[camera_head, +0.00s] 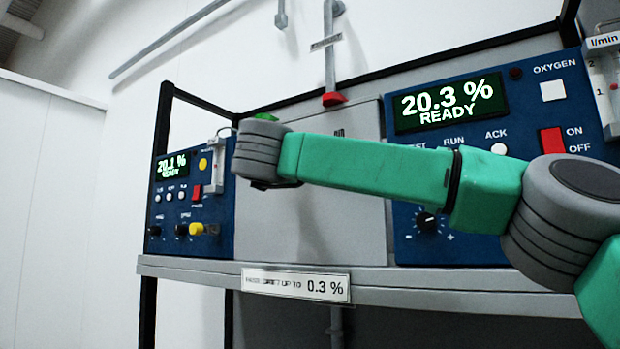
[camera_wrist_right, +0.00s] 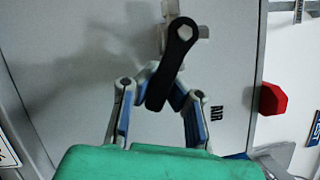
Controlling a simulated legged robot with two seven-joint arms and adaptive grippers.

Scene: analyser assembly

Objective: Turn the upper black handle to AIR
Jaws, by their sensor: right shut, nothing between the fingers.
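A black handle (camera_wrist_right: 172,62) with a hole near its top end shows in the right wrist view. Its top end lies over a pale fitting (camera_wrist_right: 170,15) on a grey panel, and its free end points down and slightly left. The label AIR (camera_wrist_right: 216,113) is sideways to its right. My right gripper (camera_wrist_right: 163,78) is shut and empty. Its tips are partly covered by the handle; I cannot tell whether they touch it. In the head view, AIR (camera_head: 338,133) shows just above my right arm, which hides the handle and gripper. My left gripper is not in view.
A red part (camera_head: 334,98) on a pipe stands above the panel, also seen in the wrist view (camera_wrist_right: 272,98). Blue analyser units flank the panel, at left (camera_head: 222,215) and right (camera_head: 440,142). A shelf edge (camera_head: 430,287) runs below.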

